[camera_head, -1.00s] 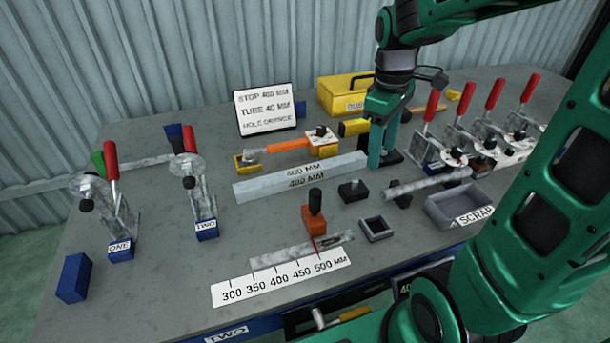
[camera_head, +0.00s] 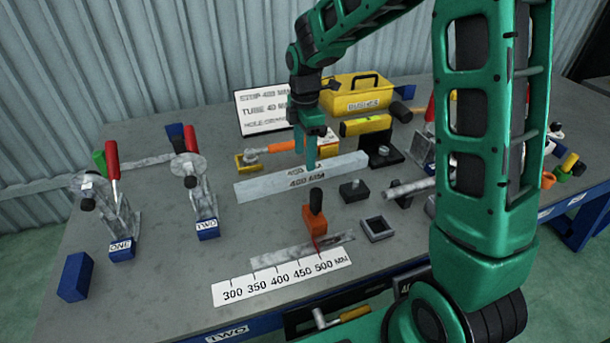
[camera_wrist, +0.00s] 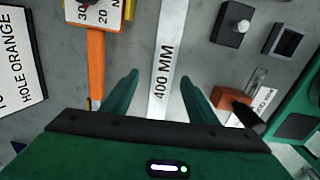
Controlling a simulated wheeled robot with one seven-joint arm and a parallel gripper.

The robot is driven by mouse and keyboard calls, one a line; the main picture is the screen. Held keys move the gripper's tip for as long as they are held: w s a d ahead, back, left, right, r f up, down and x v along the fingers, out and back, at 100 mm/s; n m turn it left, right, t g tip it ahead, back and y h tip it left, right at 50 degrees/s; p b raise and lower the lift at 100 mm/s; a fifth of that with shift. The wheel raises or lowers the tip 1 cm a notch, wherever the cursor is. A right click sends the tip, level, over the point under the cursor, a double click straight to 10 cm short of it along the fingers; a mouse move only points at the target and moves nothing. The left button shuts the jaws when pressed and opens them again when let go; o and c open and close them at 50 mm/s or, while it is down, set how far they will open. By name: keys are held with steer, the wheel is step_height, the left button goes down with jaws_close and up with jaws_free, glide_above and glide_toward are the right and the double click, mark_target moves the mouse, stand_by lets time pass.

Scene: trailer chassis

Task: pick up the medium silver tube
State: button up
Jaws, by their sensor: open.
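A long silver square tube (camera_head: 262,184) marked 400 MM lies on the grey bench top, running from left to right. In the wrist view the same tube (camera_wrist: 165,45) runs up the picture between my two green fingers. My gripper (camera_head: 312,165) is over the middle of the tube, and its fingers hide a little of it. In the wrist view my gripper (camera_wrist: 158,78) is open, one finger on each side, with nothing held. I cannot tell how far the fingertips are above the tube. A shorter silver tube (camera_head: 408,188) lies farther right, partly hidden by my arm.
An orange-handled tool (camera_head: 285,146) lies behind the tube. A sign (camera_head: 262,112) and yellow box (camera_head: 352,93) stand at the back. An orange stop (camera_head: 315,222) and white ruler (camera_head: 280,281) are in front. Clamps (camera_head: 200,190) stand at left. Dark blocks (camera_head: 353,190) sit front right.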

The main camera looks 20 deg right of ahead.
mark_target(305, 171)
steer(key=shift+s+a+f, duration=0.1)
steer(key=shift+s+f, duration=0.05)
steer(key=shift+f, duration=1.45)
steer(key=shift+s+f, duration=0.1)
steer(key=shift+f, duration=1.45)
jaws_close()
